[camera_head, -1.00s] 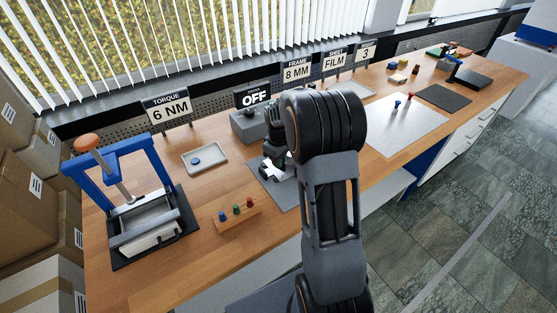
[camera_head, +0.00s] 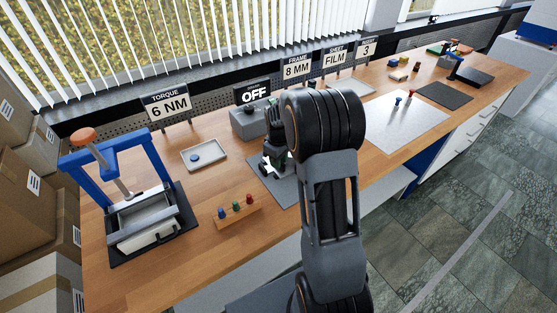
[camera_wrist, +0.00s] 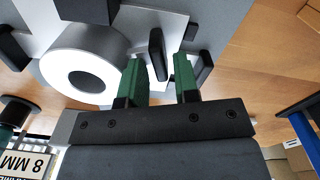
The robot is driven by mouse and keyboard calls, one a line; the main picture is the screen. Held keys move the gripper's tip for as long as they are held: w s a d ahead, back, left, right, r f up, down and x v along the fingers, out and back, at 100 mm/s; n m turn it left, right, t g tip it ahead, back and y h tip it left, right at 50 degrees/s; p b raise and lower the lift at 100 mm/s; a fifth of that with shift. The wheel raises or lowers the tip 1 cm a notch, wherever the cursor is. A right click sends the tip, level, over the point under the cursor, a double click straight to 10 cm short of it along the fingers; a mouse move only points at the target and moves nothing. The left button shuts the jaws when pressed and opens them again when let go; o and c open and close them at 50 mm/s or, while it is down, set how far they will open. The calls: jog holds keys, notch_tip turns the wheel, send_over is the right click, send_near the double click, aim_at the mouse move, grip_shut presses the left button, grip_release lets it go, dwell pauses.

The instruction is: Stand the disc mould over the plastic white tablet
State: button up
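My gripper (camera_wrist: 159,78) is open in the wrist view, with its two green fingers apart. A narrow black tab (camera_wrist: 157,50) stands near the fingertips, in line with the gap. I see no finger pressed on it. Left of the fingers is a thick silver ring with a dark centre (camera_wrist: 85,80), which looks like the disc mould. It is on or by a white plate with several black blocks. In the head view my gripper (camera_head: 275,160) is low over a grey mat (camera_head: 287,193), hiding most of what is there. I cannot make out the plastic white tablet.
A blue press (camera_head: 115,160) stands on the left. A shallow tray (camera_head: 217,162) with a blue disc and a wooden block (camera_head: 240,215) with coloured pegs are nearby. A grey box (camera_head: 246,125) by the OFF sign stands behind my gripper. A pale sheet (camera_head: 410,125) lies to the right.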

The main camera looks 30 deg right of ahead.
jog(key=shift+o, duration=1)
notch_tip(320, 180, up, 14)
jog(key=shift+a+f, duration=0.1)
jog(key=s+a+m+t, duration=0.1)
jog(key=s+a+m, duration=0.1)
jog(key=s+a, duration=0.3)
jog(key=s+a+f+m+t, duration=0.1)
jog(key=s+a, duration=0.5)
jog(key=s, duration=0.8)
jog(key=shift+s+f+m+t, duration=0.25)
jog(key=shift+m+t, duration=0.55)
jog(key=shift+m, duration=0.3)
